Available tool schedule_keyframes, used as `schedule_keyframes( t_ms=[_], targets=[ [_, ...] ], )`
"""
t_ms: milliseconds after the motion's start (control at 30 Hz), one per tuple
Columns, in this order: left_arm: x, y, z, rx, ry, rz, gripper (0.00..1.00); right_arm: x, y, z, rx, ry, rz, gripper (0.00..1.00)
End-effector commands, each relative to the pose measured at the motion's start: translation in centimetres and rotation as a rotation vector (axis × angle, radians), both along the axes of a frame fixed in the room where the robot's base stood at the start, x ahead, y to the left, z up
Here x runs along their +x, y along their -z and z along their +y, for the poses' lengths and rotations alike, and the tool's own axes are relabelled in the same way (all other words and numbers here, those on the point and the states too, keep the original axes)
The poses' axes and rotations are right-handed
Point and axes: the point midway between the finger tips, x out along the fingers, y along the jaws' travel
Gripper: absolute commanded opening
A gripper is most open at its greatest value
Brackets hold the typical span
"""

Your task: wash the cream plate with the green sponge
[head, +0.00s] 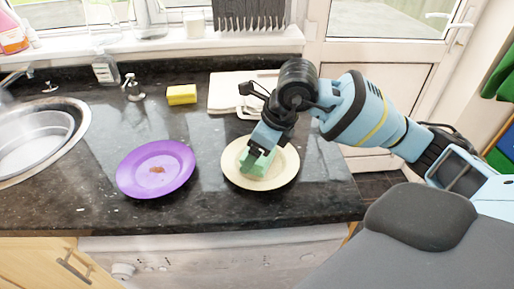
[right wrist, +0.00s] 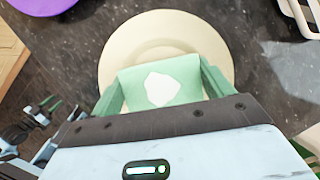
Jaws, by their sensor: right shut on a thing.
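The cream plate (head: 284,171) lies on the dark granite counter, right of the purple plate. My right gripper (head: 262,152) is over the plate, shut on the green sponge (head: 255,166). The sponge is low over the plate's left middle; whether it touches is hard to tell. In the right wrist view the green sponge (right wrist: 135,83) sits between the fingers, with a white patch on its face. The cream plate (right wrist: 165,28) shows behind it, and its near part is hidden by the sponge and gripper.
A purple plate (head: 155,183) with a small brown-red spot lies to the left. A yellow sponge (head: 181,95), a soap bottle (head: 105,68) and a white board (head: 232,91) are farther back. A sink (head: 72,126) is at the left. Bare counter surrounds the plates.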

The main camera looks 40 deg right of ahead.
Motion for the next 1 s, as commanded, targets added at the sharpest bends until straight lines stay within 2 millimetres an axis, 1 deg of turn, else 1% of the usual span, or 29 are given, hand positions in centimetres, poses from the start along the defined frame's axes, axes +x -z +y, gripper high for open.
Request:
schedule_keyframes(
  t_ms=[133,300,467,733,1000],
  targets=[
    [-0.1,0.1,0.0,0.0,0.0,0.002,0.36,-0.5,0.0,-0.9,-0.003,0.003,0.002,0.61],
    [-0.1,0.1,0.0,0.0,0.0,0.002,0.36,-0.8,-0.1,-1.3,-0.001,0.001,0.001,0.61],
    [0.0,0.1,0.0,0.0,0.0,0.001,0.36,-0.7,-0.1,-1.1,-0.001,0.0,0.001,0.61],
    [0.2,-0.3,0.0,0.0,0.001,-0.004,0.36,0.1,-0.2,0.2,0.0,0.0,0.0,0.61],
    [0.1,-0.2,0.0,0.0,0.001,-0.003,0.36,0.1,-0.1,0.0,-0.002,0.002,0.0,0.61]
  ],
)
